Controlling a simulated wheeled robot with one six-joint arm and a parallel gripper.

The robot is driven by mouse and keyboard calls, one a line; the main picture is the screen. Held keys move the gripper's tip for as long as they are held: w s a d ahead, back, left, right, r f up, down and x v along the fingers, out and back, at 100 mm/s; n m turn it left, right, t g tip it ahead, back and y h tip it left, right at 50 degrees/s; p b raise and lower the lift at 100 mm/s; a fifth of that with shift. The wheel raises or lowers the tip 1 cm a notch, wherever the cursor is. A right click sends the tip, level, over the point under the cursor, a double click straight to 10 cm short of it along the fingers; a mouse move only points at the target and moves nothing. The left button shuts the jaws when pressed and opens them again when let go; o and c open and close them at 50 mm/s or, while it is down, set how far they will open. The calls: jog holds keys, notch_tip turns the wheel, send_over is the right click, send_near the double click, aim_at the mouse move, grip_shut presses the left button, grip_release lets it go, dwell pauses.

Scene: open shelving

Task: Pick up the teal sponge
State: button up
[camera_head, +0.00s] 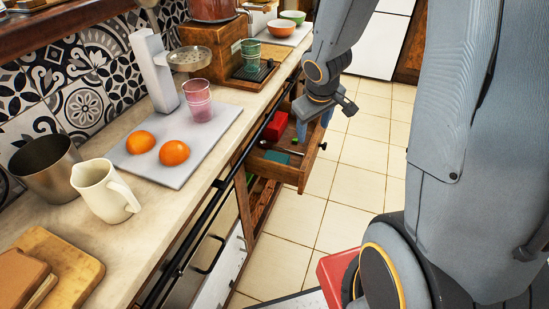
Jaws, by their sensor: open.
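The teal sponge (276,157) lies in an open wooden drawer (291,173) below the counter, near the drawer's front left. It shows as a small flat teal patch. I see nothing between the fingers. The fingers hide part of the drawer's right side.
A red block (271,127) and a small green thing (294,141) are also in the drawer. The counter (141,237) carries a white board (183,166) with two oranges, a cream jug (104,190) and a metal pot (46,167). Tiled floor (290,243) is clear beside the drawer.

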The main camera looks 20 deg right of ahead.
jog(key=w+f+n+t+y, duration=0.1)
jog(key=w+f+n+y, duration=0.1)
jog(key=w+f+n, duration=0.3)
jog(key=n+g+y+p, duration=0.1)
jog(key=n+y+p, duration=0.1)
jog(key=y, duration=0.3)
send_near(278, 158)
jog(key=a+f, duration=0.1)
jog(key=shift+x, duration=1.1)
jog(key=shift+w+x, duration=0.15)
jog(key=shift+x, duration=1.25)
jog(key=shift+w+x, duration=0.15)
jog(key=shift+x, duration=1.3)
jog(key=shift+d, duration=0.15)
jog(key=c, duration=0.8)
